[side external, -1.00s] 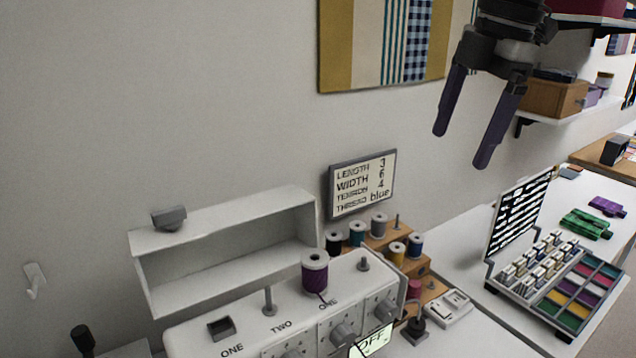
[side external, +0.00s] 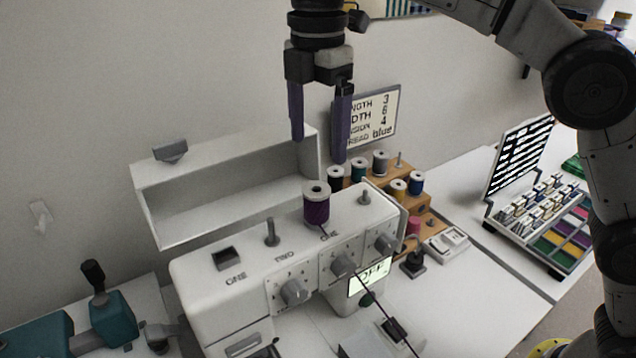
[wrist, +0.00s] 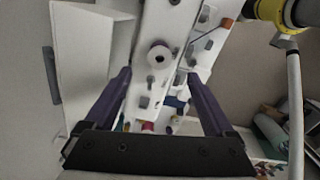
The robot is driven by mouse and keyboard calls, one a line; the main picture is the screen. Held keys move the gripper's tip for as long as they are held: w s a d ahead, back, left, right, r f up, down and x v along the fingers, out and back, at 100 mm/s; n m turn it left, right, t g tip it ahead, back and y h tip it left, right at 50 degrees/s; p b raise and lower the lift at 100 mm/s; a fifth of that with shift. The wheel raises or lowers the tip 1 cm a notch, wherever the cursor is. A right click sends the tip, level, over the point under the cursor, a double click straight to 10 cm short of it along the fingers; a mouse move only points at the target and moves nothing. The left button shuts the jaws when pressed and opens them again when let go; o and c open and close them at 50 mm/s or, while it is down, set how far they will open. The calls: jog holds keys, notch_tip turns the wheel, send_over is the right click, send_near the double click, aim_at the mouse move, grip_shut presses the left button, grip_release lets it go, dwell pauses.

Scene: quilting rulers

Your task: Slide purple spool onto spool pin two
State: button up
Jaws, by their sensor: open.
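The purple spool (side external: 317,208), purple thread with pale ends, stands upright on top of the white sewing machine (side external: 215,285), beside a label ONE. It also shows between my fingers in the wrist view (wrist: 159,55). A bare grey pin (side external: 271,232) stands upright left of the spool, by the label TWO. My gripper (side external: 319,150) has purple fingers and is open and empty. It points down over the spool, with its fingertips apart from it and higher up.
A shorter bare pin (side external: 364,196) stands right of the spool. An open white compartment (side external: 225,195) lies behind the machine. A wooden rack (side external: 408,203) with several spools stands behind right. A settings sign (side external: 378,118) hangs on the wall.

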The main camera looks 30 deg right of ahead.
aim_at(318, 196)
notch_tip(318, 196, down, 11)
jog(key=shift+f, duration=0.1)
dwell(0.3)
grip_shut()
dwell(0.8)
